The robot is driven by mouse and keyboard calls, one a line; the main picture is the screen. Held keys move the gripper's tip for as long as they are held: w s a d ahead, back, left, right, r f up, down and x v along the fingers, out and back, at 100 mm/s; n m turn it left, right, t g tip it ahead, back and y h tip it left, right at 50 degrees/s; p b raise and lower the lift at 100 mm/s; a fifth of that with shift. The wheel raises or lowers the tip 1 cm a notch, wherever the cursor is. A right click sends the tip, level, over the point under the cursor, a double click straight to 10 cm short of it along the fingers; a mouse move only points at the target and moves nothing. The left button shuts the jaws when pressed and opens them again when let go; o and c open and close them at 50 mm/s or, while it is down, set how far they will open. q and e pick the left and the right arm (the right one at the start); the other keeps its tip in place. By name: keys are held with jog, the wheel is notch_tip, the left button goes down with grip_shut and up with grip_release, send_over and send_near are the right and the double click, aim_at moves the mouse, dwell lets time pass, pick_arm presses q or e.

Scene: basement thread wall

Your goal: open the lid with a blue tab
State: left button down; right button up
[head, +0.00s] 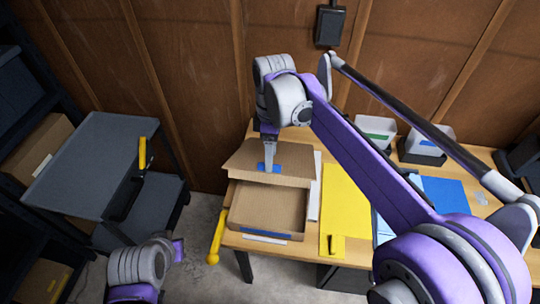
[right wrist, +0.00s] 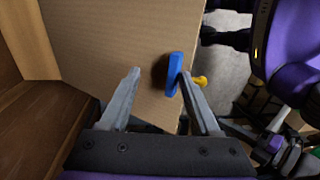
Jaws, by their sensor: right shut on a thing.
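The cardboard box (head: 262,208) stands open on the wooden table, with a blue strip on its front edge. Its lid (head: 240,158) is raised at the back and tilted, and carries a blue tab (head: 264,168). My right gripper (head: 269,166) reaches down to the lid at the tab and is shut on it. In the right wrist view, the blue tab (right wrist: 175,74) lies against the right finger, and the cardboard lid (right wrist: 110,40) fills much of the picture. My left gripper is out of view; only part of the left arm shows at the lower left.
A yellow sheet (head: 342,200) lies right of the box, and a blue sheet (head: 445,193) farther right. White bins (head: 374,132) stand at the back. A yellow handle (head: 217,238) hangs at the table's left edge. A grey cart (head: 90,160) stands at left.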

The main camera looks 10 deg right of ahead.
jog(key=shift+s, duration=0.15)
jog(key=shift+r, duration=0.1)
dwell(0.6)
notch_tip(320, 180, up, 11)
jog(key=w, duration=0.1)
jog(key=shift+w+d+p, duration=0.15)
jog(key=shift+p, duration=0.2)
jog(key=shift+f, duration=0.2)
